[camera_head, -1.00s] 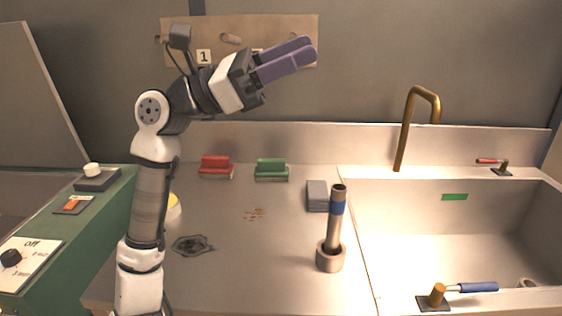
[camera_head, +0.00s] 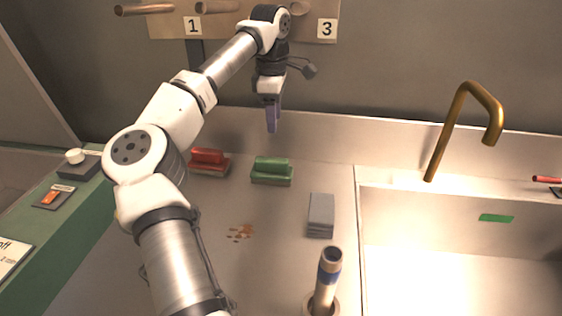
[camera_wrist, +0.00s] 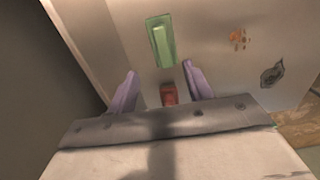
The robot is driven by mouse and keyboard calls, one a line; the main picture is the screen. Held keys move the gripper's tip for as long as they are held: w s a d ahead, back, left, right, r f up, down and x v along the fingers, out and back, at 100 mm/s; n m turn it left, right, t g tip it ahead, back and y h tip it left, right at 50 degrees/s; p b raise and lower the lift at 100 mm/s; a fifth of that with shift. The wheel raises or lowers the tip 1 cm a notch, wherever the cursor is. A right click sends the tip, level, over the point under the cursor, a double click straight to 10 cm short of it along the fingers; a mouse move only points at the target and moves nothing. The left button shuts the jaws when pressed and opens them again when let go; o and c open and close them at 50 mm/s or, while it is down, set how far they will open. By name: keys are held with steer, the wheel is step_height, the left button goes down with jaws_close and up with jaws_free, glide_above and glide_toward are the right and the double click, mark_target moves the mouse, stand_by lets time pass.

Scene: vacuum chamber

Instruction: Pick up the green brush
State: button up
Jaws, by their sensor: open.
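The green brush (camera_head: 272,170) lies on the counter near the back wall, just right of the red brush (camera_head: 209,162). My gripper (camera_head: 271,128) points down above the green brush, with its purple fingers apart from it. In the wrist view, the green brush (camera_wrist: 161,41) shows beyond the fingertips of my open, empty gripper (camera_wrist: 159,76). The red brush (camera_wrist: 169,94) shows between the fingers, closer to the gripper body and partly hidden by it.
A grey stack (camera_head: 320,214) and an upright tube with a blue band (camera_head: 328,277) stand on the right of the counter. The sink (camera_head: 430,225) and bronze faucet (camera_head: 462,120) are further right. Brown stains (camera_head: 240,232) mark the counter. Pegs (camera_head: 145,9) stick out from the wall board.

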steer(key=p, duration=0.1)
glide_above(271, 159)
steer(key=f, duration=0.8)
steer(key=shift+d, duration=0.2)
steer(key=shift+a+f+p, duration=0.1)
steer(key=shift+f+p, duration=1.1)
steer(key=shift+f, duration=1.6)
steer(key=shift+c, duration=0.3)
jaws_close()
steer(key=shift+s+r, duration=0.1)
